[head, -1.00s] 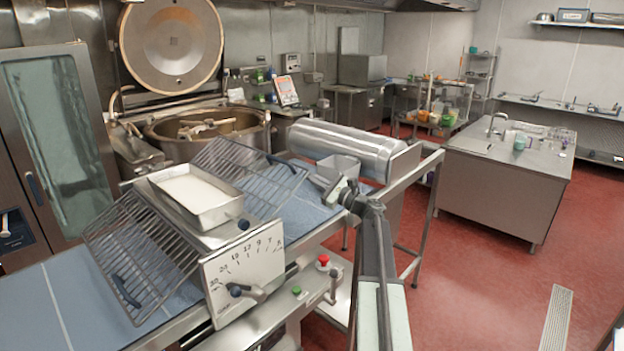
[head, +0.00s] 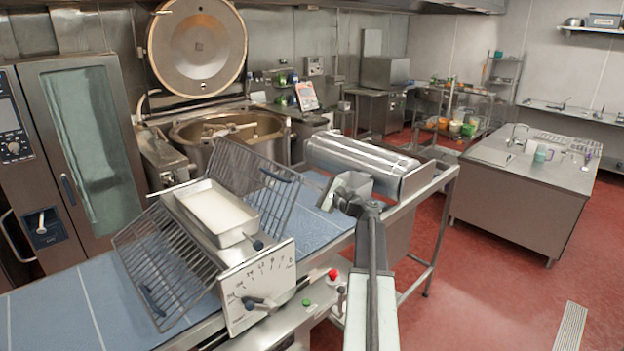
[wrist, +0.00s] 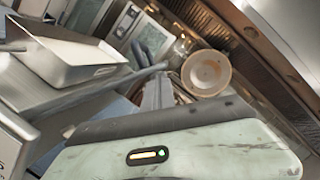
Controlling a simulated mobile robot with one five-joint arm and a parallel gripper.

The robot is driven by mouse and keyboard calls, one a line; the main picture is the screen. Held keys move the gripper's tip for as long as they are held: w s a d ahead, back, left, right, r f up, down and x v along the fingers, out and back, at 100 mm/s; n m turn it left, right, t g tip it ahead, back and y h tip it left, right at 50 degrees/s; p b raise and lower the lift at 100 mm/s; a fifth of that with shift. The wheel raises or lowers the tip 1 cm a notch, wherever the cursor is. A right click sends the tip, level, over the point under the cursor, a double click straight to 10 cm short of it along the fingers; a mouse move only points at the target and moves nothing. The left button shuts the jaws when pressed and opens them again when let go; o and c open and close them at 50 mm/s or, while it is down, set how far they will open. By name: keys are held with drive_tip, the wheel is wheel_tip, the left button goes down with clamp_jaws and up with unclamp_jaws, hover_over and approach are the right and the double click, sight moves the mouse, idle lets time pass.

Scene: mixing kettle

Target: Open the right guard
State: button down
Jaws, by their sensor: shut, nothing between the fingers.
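The dough sheeter has two wire guards. The right guard (head: 262,190) stands tilted up steeply, with a dark handle (head: 275,175) near its upper right edge. The left guard (head: 160,258) slopes down over the blue belt (head: 55,308), its dark handle (head: 152,300) low on it. My gripper (head: 344,190) is shut and empty, to the right of the right guard and apart from it, over the belt's right end. My arm hides part of the sheeter's front rail.
A metal tray of white flour (head: 222,210) sits atop the sheeter, above the dial plate (head: 258,288). A steel roller (head: 365,160) lies at the belt's right end. A kettle (head: 235,135) with raised lid (head: 197,48) stands behind.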

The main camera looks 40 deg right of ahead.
drive_tip(key=shift+s+a+r+p, duration=0.2)
drive_tip(key=shift+a+r+p, duration=0.5)
drive_tip(key=shift+a, duration=0.4)
drive_tip(key=shift+s+a+r+p, duration=0.15)
drive_tip(key=shift+a+r+p, duration=0.35)
drive_tip(key=shift+a+r, duration=0.5)
drive_tip(key=shift+a+f, duration=0.1)
drive_tip(key=shift+f, duration=0.05)
drive_tip(key=shift+f, duration=0.1)
drive_tip(key=d, duration=0.1)
drive_tip(key=d+f+b, duration=0.1)
drive_tip(key=d, duration=0.2)
drive_tip(key=shift+s+f+b, duration=0.2)
drive_tip(key=shift+s+b, duration=0.05)
drive_tip(key=shift+b, duration=0.05)
drive_tip(key=r+v, duration=0.1)
drive_tip(key=v, duration=0.8)
drive_tip(key=shift+s+d, duration=0.2)
drive_tip(key=shift+d, duration=0.05)
